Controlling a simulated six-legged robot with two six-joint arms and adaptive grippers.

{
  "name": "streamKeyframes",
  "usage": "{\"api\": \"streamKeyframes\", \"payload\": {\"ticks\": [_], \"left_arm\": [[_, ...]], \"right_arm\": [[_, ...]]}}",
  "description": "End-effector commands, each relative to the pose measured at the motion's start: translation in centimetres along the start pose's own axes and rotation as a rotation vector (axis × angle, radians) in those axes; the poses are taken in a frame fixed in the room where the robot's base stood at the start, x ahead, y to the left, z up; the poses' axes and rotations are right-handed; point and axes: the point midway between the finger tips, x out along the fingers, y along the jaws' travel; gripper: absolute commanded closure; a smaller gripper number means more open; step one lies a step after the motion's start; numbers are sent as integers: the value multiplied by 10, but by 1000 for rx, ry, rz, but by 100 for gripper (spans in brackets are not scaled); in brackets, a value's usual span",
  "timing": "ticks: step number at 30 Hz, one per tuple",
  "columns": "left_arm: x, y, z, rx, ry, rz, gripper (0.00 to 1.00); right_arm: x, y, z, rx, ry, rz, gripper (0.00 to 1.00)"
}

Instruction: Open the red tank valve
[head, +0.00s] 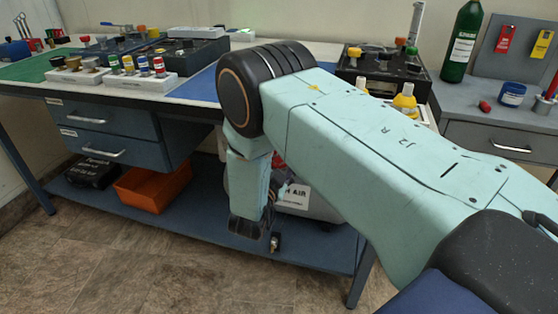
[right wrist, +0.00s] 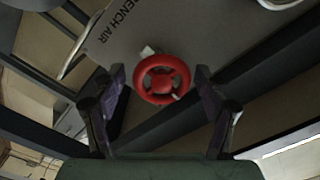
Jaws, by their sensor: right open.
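The red valve handwheel (right wrist: 162,79) shows in the right wrist view, round with spokes, at the end of the grey tank (right wrist: 175,30) lettered "...NCH AIR". The tank also shows in the head view (head: 322,206), on the bench's lower shelf, partly hidden by my right arm. My right gripper (right wrist: 159,76) is open, one finger on each side of the wheel in the picture, with gaps to both. I cannot tell its depth to the wheel. In the head view my forearm hides most of the valve area. My left gripper is not in view.
The blue lower shelf (head: 310,246) carries an orange bin (head: 153,187) and a black case (head: 92,171) left of the tank. The bench top (head: 190,90) above holds several fittings and boxes. A green bottle (head: 461,42) stands at the right. Floor in front is clear.

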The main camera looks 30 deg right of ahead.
Motion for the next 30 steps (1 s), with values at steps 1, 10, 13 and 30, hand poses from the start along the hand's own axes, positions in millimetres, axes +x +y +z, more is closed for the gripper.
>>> {"api": "streamKeyframes", "payload": {"ticks": [1, 10, 13, 30], "left_arm": [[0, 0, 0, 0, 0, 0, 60], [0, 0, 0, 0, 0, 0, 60], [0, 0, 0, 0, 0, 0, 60], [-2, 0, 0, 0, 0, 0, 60]], "right_arm": [[0, -1, 0, 0, 0, -1, 26], [-1, -2, 2, 0, -1, 0, 47], [-1, -2, 2, 0, -1, 0, 55], [-1, -1, 2, -27, -3, 1, 82]]}}
